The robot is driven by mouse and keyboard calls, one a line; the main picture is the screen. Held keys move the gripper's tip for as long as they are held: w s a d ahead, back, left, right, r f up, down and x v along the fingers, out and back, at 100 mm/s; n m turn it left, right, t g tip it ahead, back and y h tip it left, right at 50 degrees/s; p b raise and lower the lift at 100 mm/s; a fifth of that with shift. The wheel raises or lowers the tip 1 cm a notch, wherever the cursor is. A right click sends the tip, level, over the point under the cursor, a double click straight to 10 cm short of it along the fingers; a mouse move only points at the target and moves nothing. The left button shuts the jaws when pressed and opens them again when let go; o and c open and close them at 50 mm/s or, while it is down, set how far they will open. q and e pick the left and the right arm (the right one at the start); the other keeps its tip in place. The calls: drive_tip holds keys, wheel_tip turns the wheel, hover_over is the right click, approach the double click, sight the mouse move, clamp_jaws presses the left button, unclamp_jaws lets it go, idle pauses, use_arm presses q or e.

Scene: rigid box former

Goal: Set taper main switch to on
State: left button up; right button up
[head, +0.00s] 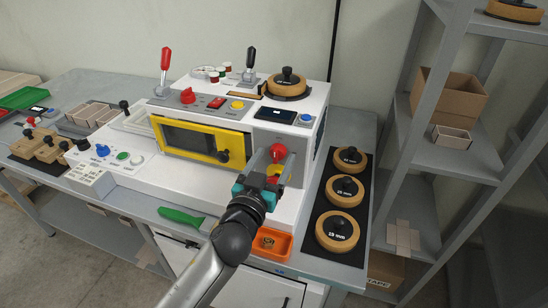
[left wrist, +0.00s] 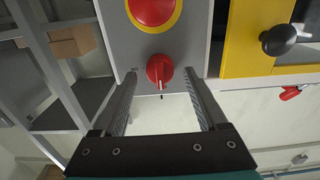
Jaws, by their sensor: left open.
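The main switch looks like a red rotary knob (left wrist: 160,70) on the machine's grey side panel. Its ridge stands about vertical in the left wrist view, and a small label, hard to read, sits left of it. The knob also shows in the head view (head: 278,152). My left gripper (head: 276,161) is open at this panel. In the left wrist view its fingers (left wrist: 160,84) stand on either side of the knob, with a gap on each side. A red mushroom button on a yellow ring (left wrist: 153,12) sits beside the knob. My right gripper is not in view.
The yellow-framed door (head: 200,138) with a black knob is close left of the gripper. Tape rolls on a dark mat (head: 324,259) lie to the right. A grey shelf rack (head: 421,160) stands further right.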

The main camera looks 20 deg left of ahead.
use_arm(q)
drive_tip(key=shift+w, duration=0.4)
clamp_jaws()
idle(0.4)
